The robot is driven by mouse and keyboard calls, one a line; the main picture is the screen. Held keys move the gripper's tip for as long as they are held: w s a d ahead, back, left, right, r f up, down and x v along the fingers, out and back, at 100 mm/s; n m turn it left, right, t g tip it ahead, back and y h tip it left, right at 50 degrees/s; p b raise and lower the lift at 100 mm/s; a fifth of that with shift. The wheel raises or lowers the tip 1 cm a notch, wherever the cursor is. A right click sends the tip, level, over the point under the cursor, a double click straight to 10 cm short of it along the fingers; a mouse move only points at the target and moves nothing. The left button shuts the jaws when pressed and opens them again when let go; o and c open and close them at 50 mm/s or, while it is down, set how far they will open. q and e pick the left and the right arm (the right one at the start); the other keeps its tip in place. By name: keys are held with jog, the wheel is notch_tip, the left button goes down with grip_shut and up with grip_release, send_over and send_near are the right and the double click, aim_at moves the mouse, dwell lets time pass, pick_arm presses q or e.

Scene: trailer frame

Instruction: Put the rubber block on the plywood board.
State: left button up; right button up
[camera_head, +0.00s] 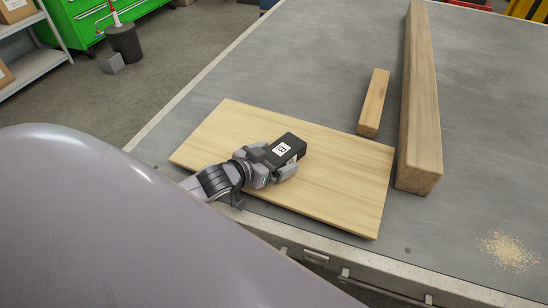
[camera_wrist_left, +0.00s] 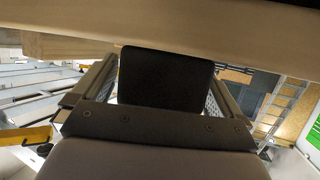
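The rubber block (camera_head: 286,149) is black with a white label and shows over the middle of the pale plywood board (camera_head: 340,172) in the head view. My left gripper (camera_head: 275,162) reaches over the board's near edge, with its fingers on either side of the block. In the left wrist view the block (camera_wrist_left: 165,78) sits between the two fingertips, which look shut on it. Its far edge meets the edge of the board (camera_wrist_left: 230,25) there, so it is at or very close to the board; contact is not clear. My right gripper is not in view.
A long thick timber beam (camera_head: 420,110) lies right of the board, with a short wood piece (camera_head: 373,103) beside it. Sawdust (camera_head: 509,251) lies at the lower right of the grey table (camera_head: 300,65). The table's far middle is clear.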

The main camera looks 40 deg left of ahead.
pick_arm(q)
jog(key=p+v, duration=0.1)
jog(key=v, duration=1.1)
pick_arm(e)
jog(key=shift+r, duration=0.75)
pick_arm(q)
jog(key=shift+r, duration=0.15)
